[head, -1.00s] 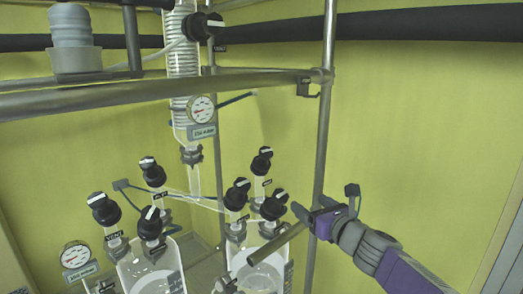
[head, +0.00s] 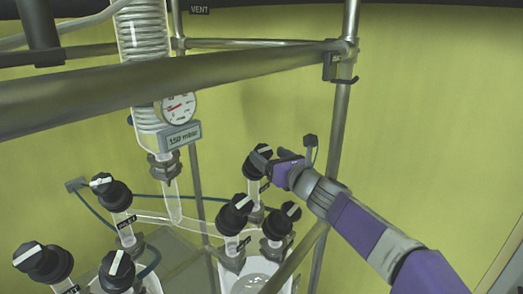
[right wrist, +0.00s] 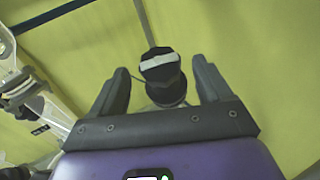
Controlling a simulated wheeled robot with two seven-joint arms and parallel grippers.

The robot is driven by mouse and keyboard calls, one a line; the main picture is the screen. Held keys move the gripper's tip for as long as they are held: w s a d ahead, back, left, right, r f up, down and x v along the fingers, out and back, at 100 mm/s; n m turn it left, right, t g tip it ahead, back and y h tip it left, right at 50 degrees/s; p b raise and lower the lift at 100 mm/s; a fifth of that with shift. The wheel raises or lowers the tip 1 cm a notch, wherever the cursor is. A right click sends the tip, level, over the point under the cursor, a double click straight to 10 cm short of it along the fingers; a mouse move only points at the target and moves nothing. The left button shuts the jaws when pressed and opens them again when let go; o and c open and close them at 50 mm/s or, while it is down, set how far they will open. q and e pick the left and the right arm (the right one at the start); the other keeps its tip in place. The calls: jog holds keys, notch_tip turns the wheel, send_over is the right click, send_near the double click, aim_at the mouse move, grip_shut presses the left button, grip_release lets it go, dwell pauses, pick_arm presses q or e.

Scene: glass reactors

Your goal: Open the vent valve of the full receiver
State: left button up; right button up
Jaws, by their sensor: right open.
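My right gripper (head: 266,161) is open at the back black valve knob (head: 259,153) of the right glass receiver (head: 256,272). In the right wrist view, this knob (right wrist: 161,68) has a white stripe lying crosswise and sits between the two spread fingers, which are not closed on it. The right receiver's other knobs, a front-left one (head: 235,211) and a front-right one (head: 281,222), stand nearby. The left receiver's VENT-labelled knob (head: 43,262) is at far left. The right receiver's labels are too small to read, and I cannot tell its fill level. My left gripper is out of view.
A metal rail (head: 170,82) crosses above, and an upright post (head: 342,110) stands behind my right arm. A glass coil column (head: 145,40) with a pressure gauge (head: 179,107) hangs at left centre. More knobs (head: 110,192) stand on the left. The right side is free.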

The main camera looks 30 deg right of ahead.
aim_at(270, 153)
jog(key=shift+w, duration=1.9)
jog(key=shift+w, duration=0.1)
jog(key=c, duration=1)
jog(key=shift+o, duration=0.2)
jog(key=n+y+p, duration=0.4)
jog(key=shift+r+g+p, duration=0.15)
jog(key=shift+g+p, duration=0.15)
jog(key=shift+a+n+g+y+p, duration=0.1)
jog(key=shift+n+g+y+p, duration=0.65)
jog(key=shift+n+y+p, duration=0.6)
jog(key=shift+n+g+y+p, duration=0.85)
jog(key=shift+n+y, duration=0.6)
jog(key=shift+n, duration=0.6)
jog(key=shift+f, duration=0.2)
jog(key=o, duration=1)
jog(key=shift+c, duration=0.2)
